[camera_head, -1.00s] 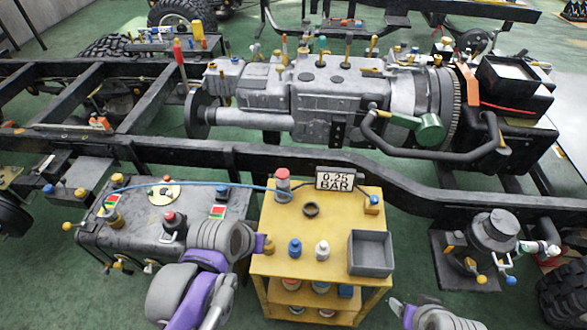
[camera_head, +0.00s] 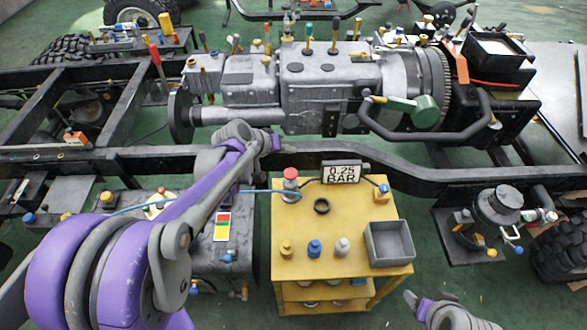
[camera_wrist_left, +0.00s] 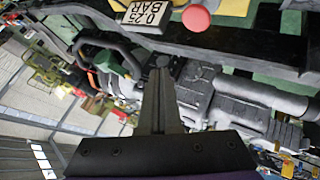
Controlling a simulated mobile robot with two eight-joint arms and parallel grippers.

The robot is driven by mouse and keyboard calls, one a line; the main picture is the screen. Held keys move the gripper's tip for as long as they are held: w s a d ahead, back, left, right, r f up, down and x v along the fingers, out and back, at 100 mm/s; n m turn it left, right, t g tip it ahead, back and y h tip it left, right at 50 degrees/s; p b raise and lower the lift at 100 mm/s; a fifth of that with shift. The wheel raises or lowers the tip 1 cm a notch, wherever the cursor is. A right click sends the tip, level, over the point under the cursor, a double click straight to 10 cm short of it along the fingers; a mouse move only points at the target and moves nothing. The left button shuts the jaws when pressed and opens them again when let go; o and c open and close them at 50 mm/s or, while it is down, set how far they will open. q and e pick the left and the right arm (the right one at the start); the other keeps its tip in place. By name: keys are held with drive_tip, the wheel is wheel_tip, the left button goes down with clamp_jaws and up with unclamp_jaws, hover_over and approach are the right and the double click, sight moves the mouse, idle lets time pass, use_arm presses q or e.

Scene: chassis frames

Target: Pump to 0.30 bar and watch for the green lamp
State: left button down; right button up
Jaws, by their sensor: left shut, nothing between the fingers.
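The gauge display (camera_head: 341,172) reads 0.25 BAR at the back of the yellow cart; it also shows upside down in the left wrist view (camera_wrist_left: 146,13). Left of it stands a grey pump with a red top (camera_head: 290,174); that red top (camera_wrist_left: 196,18) shows in the left wrist view. A blue hose (camera_head: 258,191) runs left from it. A red, yellow and green panel (camera_head: 222,227) is on the dark bench; I cannot tell whether any lamp is lit. My left gripper (camera_head: 272,144) is shut and empty, raised near the chassis rail. My right gripper (camera_head: 413,299) is at lower right, its jaws unclear.
The yellow cart (camera_head: 291,262) carries a black ring (camera_head: 321,206), several small bottles and a grey tray (camera_head: 388,242). The black chassis rail (camera_head: 440,178) and grey gearbox (camera_head: 320,95) lie behind.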

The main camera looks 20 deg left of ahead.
use_arm(q)
drive_tip(key=shift+w+a, duration=0.1)
drive_tip(key=shift+w, duration=0.3)
drive_tip(key=shift+f, duration=0.15)
use_arm(e)
drive_tip(key=shift+s+d+f, duration=0.1)
use_arm(q)
drive_tip(key=b, duration=0.5)
hover_over(292, 173)
drive_tip(key=s, duration=0.1)
drive_tip(key=f, duration=0.7)
drive_tip(key=shift+s+a+f, duration=0.2)
drive_tip(key=shift+a+f, duration=0.15)
drive_tip(key=shift+f, duration=0.05)
drive_tip(key=shift+f+b, duration=0.35)
drive_tip(key=shift+f, duration=0.05)
use_arm(e)
wheel_tip(292, 173, down, 7)
drive_tip(key=s, duration=0.1)
drive_tip(key=shift+s, duration=0.35)
use_arm(q)
drive_tip(key=shift+f+b, duration=0.3)
drive_tip(key=shift+f, duration=0.1)
use_arm(e)
drive_tip(key=shift+f, duration=0.15)
